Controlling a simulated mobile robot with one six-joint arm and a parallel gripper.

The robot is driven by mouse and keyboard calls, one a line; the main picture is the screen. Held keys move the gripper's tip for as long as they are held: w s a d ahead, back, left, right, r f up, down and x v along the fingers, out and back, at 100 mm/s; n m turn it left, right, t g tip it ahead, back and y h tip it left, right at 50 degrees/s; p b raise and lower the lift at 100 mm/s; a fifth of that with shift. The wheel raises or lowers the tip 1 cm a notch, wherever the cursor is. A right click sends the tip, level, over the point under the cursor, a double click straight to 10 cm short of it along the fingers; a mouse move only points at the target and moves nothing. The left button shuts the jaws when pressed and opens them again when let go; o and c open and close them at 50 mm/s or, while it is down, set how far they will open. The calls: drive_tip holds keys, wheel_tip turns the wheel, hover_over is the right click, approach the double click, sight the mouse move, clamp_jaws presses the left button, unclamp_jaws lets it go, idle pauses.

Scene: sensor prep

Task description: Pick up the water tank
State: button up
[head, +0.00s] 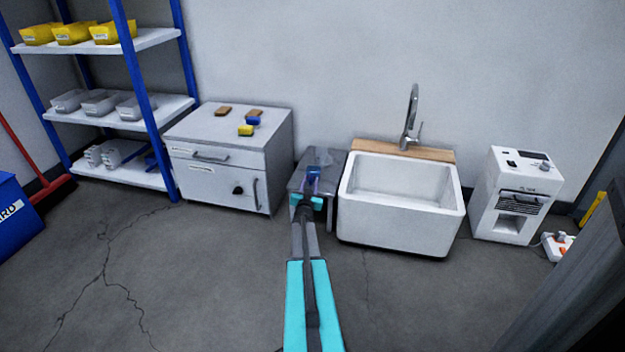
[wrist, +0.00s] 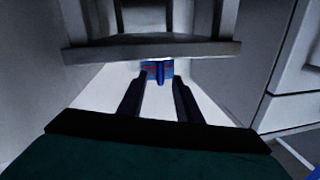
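I cannot identify the water tank for certain. A small blue part (head: 314,172) shows at the end of my arm, on or over a low grey stand (head: 332,160) between the white cabinet and the sink. In the wrist view a blue piece with a red stripe (wrist: 158,69) lies ahead, framed by the two dark fingers of my gripper (wrist: 159,80). The fingers are apart, with a pale surface visible between them. I see no clear contact with the blue piece. In the head view my gripper (head: 310,198) is at the stand, its fingers partly hidden.
The white cabinet (head: 225,165) stands left of the stand, with small blue and yellow items on top. The white sink (head: 400,215) is close on the right. A white machine (head: 512,195) stands farther right. A blue-framed shelf (head: 135,120) is at left. Floor in front is clear.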

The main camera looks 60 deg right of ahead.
drive_tip(key=shift+a, duration=0.1)
idle(0.3)
clamp_jaws()
drive_tip(key=shift+s+r+p, duration=0.15)
drive_tip(key=shift+r+p, duration=0.2)
drive_tip(key=shift+p, duration=0.1)
idle(0.3)
drive_tip(key=shift+r, duration=0.1)
drive_tip(key=shift+r+p, duration=2.25)
drive_tip(key=shift+r, duration=3.25)
drive_tip(key=s+d+p, duration=0.1)
drive_tip(key=s+d, duration=0.2)
drive_tip(key=s, duration=0.6)
drive_tip(key=s+d+p, duration=0.2)
drive_tip(key=s+d, duration=0.1)
drive_tip(key=s, duration=0.6)
drive_tip(key=shift+s+f+p, duration=0.15)
drive_tip(key=shift+s+p, duration=0.15)
drive_tip(key=shift+s, duration=0.1)
